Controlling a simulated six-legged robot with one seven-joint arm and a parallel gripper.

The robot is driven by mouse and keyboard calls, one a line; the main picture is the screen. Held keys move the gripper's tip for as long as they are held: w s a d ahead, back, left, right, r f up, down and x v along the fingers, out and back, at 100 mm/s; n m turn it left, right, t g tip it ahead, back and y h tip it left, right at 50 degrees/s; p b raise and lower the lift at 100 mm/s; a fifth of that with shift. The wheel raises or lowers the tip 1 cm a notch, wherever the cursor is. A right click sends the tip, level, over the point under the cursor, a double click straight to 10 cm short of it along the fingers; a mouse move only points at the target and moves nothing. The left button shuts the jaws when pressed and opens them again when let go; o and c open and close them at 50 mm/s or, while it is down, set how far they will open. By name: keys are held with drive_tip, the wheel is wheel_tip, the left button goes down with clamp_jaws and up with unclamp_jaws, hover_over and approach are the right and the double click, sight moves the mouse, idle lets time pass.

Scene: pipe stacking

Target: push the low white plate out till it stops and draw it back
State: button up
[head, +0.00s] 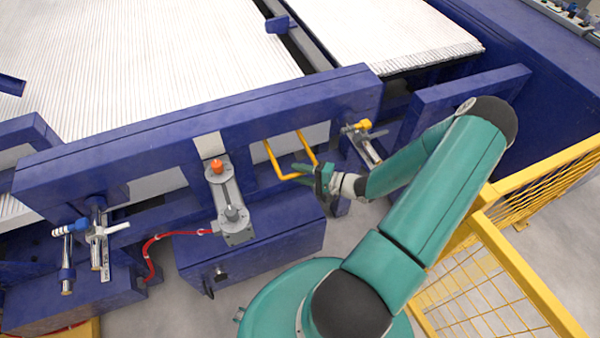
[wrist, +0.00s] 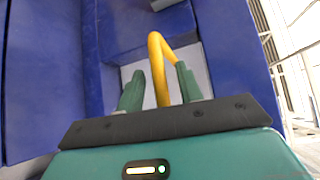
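A low white plate (head: 316,134) shows in an opening of the blue frame, partly hidden by the frame. A yellow bent-bar handle (head: 270,157) stands out in front of it. In the wrist view the yellow handle (wrist: 158,62) rises between my two green fingers, with the pale plate (wrist: 191,62) behind it. My gripper (head: 303,173) is at the handle's near end. In the wrist view my gripper (wrist: 160,88) is open, with a gap on each side of the bar. Where the handle joins the plate is not clear.
The blue frame (head: 200,120) surrounds the opening. A cylinder with an orange cap (head: 217,167) stands left of the handle, and a yellow-capped valve (head: 361,126) right of it. A blue box (head: 250,245) lies below. A yellow fence (head: 480,260) stands at right.

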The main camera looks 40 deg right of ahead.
drive_tip(key=shift+w+a, duration=0.1)
drive_tip(key=shift+w, duration=0.1)
drive_tip(key=shift+c, duration=0.3)
clamp_jaws()
drive_tip(key=w+d, duration=0.2)
drive_tip(key=w, duration=0.5)
drive_tip(key=shift+w, duration=0.25)
drive_tip(key=shift+o, duration=0.3)
unclamp_jaws()
